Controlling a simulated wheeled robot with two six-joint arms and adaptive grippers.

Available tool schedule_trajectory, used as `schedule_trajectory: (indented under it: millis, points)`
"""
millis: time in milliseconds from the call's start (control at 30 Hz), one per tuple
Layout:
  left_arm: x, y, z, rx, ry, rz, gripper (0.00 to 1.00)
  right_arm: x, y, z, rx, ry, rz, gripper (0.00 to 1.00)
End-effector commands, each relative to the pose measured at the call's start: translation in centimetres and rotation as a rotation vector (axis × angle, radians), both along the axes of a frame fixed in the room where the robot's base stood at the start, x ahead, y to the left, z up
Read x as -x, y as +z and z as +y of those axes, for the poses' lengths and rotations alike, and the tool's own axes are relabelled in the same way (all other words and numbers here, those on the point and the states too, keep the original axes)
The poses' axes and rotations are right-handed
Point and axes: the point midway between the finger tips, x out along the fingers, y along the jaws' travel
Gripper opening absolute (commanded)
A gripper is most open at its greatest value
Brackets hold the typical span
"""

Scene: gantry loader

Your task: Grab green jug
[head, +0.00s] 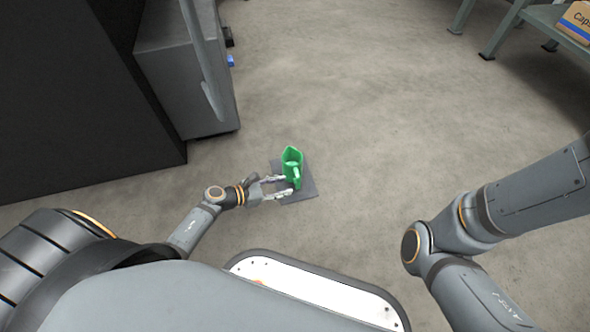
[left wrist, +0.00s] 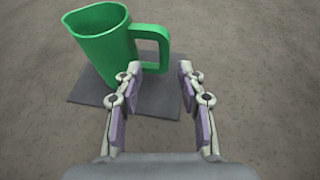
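The green jug (head: 291,158) stands upright on a dark grey square mat (head: 304,193) on the floor, and its open top shows in the left wrist view (left wrist: 98,50). Its handle (left wrist: 165,48) points to the right in that view. My left gripper (head: 283,186) is open and empty, with its fingers reaching over the mat towards the handle. In the left wrist view the gripper (left wrist: 160,72) has the handle just beyond its fingertips, and the left fingertip overlaps the handle's lower end. I cannot tell whether they touch. My right gripper is out of view.
A grey machine cabinet (head: 185,85) with a rail stands at the upper left, next to a large black panel (head: 70,100). A metal table (head: 540,18) with a cardboard box (head: 577,20) is at the upper right. The concrete floor between is clear.

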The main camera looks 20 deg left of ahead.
Motion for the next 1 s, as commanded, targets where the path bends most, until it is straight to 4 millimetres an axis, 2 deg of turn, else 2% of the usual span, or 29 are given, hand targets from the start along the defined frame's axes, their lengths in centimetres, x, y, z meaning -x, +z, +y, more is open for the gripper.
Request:
schedule_trajectory:
  millis: [33, 267, 433, 533, 833, 867, 1000]
  points:
    - [-0.6, -0.6, -0.5, 0.003, 0.001, -0.002, 0.39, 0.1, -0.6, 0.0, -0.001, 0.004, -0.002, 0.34]
    - [-1.2, -0.9, -1.2, 0.001, 0.001, 0.001, 0.39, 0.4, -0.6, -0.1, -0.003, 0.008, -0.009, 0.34]
    - [-2.6, -2.4, -3.3, 0.005, 0.002, -0.002, 0.39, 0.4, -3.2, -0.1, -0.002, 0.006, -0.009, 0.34]
    - [-3.6, -2.7, -4.3, 0.004, 0.002, 0.000, 0.39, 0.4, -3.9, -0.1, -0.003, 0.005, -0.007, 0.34]
    - [-4.1, -2.6, -4.9, 0.002, 0.001, 0.002, 0.39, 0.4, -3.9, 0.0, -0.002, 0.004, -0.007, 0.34]
    - [-4.1, -2.6, -4.9, 0.002, 0.001, 0.002, 0.38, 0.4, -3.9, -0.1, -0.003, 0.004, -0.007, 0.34]
    - [-4.1, -2.6, -4.8, 0.002, 0.002, 0.002, 0.19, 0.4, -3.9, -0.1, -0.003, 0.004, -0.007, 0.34]
